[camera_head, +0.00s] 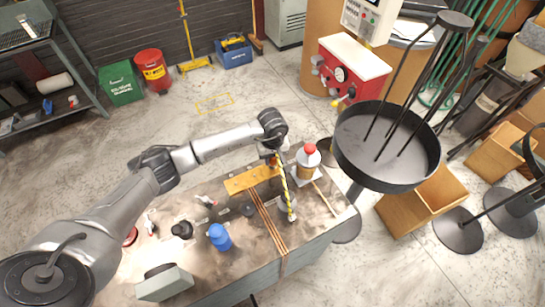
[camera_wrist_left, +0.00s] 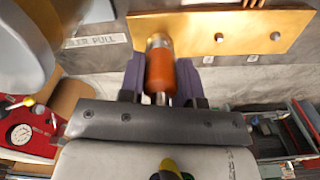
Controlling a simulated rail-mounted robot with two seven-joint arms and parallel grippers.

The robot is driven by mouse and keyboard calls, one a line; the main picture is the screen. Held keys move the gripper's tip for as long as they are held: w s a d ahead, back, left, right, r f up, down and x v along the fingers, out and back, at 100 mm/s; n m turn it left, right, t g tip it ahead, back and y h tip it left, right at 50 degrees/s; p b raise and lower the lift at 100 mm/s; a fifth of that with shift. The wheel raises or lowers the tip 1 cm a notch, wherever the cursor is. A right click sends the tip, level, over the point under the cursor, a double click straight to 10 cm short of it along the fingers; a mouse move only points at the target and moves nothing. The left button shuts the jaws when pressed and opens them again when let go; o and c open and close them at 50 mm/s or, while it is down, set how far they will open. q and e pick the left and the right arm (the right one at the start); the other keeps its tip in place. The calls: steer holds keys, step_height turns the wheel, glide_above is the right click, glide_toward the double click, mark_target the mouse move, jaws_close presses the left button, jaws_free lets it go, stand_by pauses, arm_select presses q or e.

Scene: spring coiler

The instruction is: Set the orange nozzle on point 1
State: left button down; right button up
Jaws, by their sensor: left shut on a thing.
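My left gripper (camera_head: 275,158) is over the workbench, at the far end of my arm. In the left wrist view the gripper (camera_wrist_left: 160,75) is shut on the orange nozzle (camera_wrist_left: 161,80), which sits between its two purple-grey fingers. The nozzle's metallic end points toward the brass plate (camera_wrist_left: 275,22), at the plate's lower left edge in the picture. Which hole is point 1 cannot be read. Whether the nozzle touches the plate is unclear. My right gripper is not in view.
A bottle with a red cap (camera_head: 309,158) stands close right of the gripper. A striped yellow-black rod (camera_head: 286,190) is beside it. A blue container (camera_head: 219,237) stands on the workbench (camera_head: 215,280). A round dark tray (camera_head: 375,180) with rods stands right of the bench.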

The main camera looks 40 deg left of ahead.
arm_select(q)
steer(key=shift+f+b, duration=0.3)
steer(key=shift+w+f+b, duration=0.25)
steer(key=shift+f+b, duration=0.1)
stand_by(0.4)
steer(key=c, duration=1.2)
jaws_free()
steer(key=shift+d, duration=0.1)
steer(key=o, duration=0.5)
steer(key=shift+w, duration=0.2)
steer(key=shift+c, duration=0.2)
